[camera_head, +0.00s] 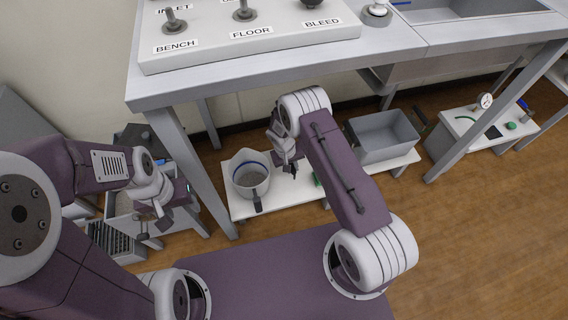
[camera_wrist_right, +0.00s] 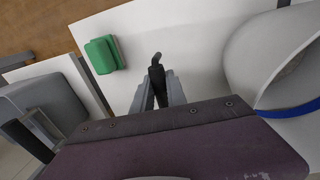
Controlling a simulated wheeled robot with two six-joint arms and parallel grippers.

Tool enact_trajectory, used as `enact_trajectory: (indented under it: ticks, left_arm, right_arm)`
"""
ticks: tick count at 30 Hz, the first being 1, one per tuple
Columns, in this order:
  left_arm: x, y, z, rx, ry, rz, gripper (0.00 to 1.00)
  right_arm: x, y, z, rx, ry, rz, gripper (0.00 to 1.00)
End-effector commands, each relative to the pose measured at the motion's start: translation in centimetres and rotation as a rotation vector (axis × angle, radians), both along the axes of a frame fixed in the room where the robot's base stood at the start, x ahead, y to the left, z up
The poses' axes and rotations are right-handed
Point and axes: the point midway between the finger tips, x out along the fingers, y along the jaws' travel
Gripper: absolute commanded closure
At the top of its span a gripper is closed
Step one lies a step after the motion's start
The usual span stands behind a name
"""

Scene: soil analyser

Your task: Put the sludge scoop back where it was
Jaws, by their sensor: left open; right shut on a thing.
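My right gripper (camera_head: 288,168) is above the low white board (camera_head: 242,211), to the right of a pale round vessel (camera_head: 250,176). In the right wrist view its two grey fingers (camera_wrist_right: 159,90) are shut on a slim black piece with a hooked end (camera_wrist_right: 156,66), which looks like the handle of the sludge scoop. The rest of the scoop is hidden, and I cannot tell whether it touches the board. My left gripper (camera_head: 154,226) is open at the left, over a grey bin area.
A green block (camera_wrist_right: 103,54) lies on the board. The bench edge (camera_head: 250,87) and leg (camera_head: 190,168) are near both arms.

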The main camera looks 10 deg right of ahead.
Motion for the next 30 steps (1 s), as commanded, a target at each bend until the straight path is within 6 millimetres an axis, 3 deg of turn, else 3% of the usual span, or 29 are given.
enact_trajectory:
  ticks: [5, 11, 22, 23, 25, 30]
  left_arm:
    - [0.0, 0.0, -0.6, 0.0, 0.0, 0.0, 0.47]
    - [-0.1, 0.0, -3.7, 0.0, 0.001, 0.0, 0.47]
    - [0.0, 0.0, -3.6, 0.0, 0.0, 0.0, 0.47]
    - [0.0, 0.0, -3.6, 0.0, 0.0, 0.0, 0.47]
    - [0.0, 0.0, -3.5, 0.0, 0.0, 0.0, 0.47]
    - [0.0, 0.0, -3.5, 0.0, 0.0, 0.0, 0.47]
  right_arm:
    - [-0.1, 0.1, -0.7, 0.0, 0.0, -0.001, 1.0]
    - [-0.5, 0.7, -4.5, 0.0, 0.0, -0.002, 1.0]
    - [-0.5, 0.7, -4.6, 0.0, -0.001, -0.003, 1.0]
    - [-0.5, 0.7, -4.6, 0.0, -0.001, -0.003, 0.8]
    - [-0.5, 0.7, -4.5, 0.0, -0.001, -0.003, 0.61]
    - [-0.5, 0.7, -4.5, 0.0, -0.001, -0.003, 0.61]
